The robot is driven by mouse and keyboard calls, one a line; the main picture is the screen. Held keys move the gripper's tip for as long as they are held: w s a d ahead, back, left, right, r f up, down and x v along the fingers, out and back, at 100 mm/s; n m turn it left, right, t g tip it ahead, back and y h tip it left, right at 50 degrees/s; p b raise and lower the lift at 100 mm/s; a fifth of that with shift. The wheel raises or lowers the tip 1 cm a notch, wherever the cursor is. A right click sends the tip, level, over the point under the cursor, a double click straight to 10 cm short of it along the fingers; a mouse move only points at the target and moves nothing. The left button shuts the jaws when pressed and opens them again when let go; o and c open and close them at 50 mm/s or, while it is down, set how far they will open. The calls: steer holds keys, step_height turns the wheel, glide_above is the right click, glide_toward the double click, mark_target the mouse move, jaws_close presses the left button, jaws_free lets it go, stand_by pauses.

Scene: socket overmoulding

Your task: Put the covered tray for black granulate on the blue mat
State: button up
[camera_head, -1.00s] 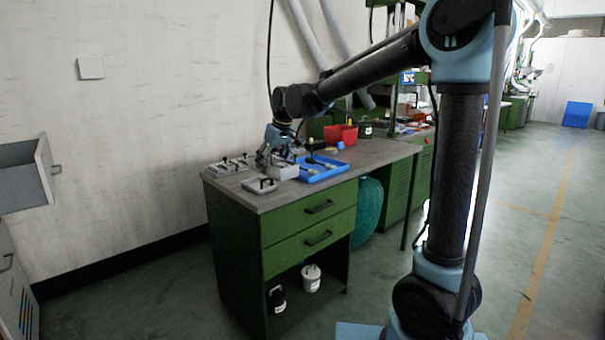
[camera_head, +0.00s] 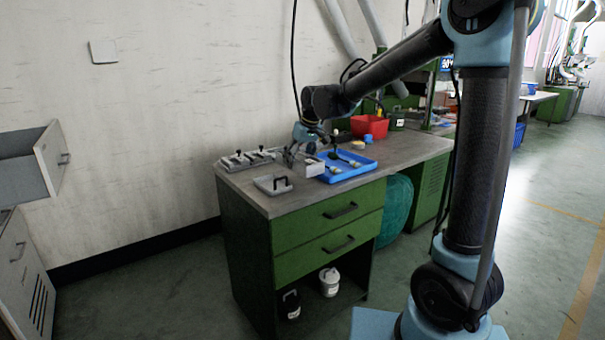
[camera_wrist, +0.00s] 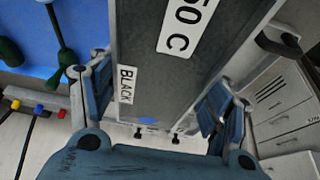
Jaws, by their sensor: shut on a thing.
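My gripper (camera_head: 303,147) is at the tabletop, pointing down. In the wrist view its two fingers (camera_wrist: 157,103) are on either side of a grey box-like tray (camera_wrist: 147,75) with white labels reading BLACK and 50 C, and are shut on it. The tray shows in the head view as a small pale block (camera_head: 314,167), partly behind the fingers. I cannot tell whether its cover is on. The blue mat (camera_head: 342,178), with an apparent raised rim, lies just right of the tray. It also shows at the upper left of the wrist view (camera_wrist: 85,20).
A flat grey piece with a black handle (camera_head: 264,184) lies left of the held tray. Behind it is a grey fixture with several black handles (camera_head: 240,160). Tools lie on the blue mat. A red bin (camera_head: 368,126) stands at the back. An open drawer (camera_head: 50,155) juts out far left.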

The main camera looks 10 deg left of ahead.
mark_target(299, 181)
steer(key=shift+f, duration=2.55)
steer(key=o, duration=1.2)
steer(key=shift+s, duration=0.1)
steer(key=v, duration=1.2)
steer(key=shift+d, duration=0.15)
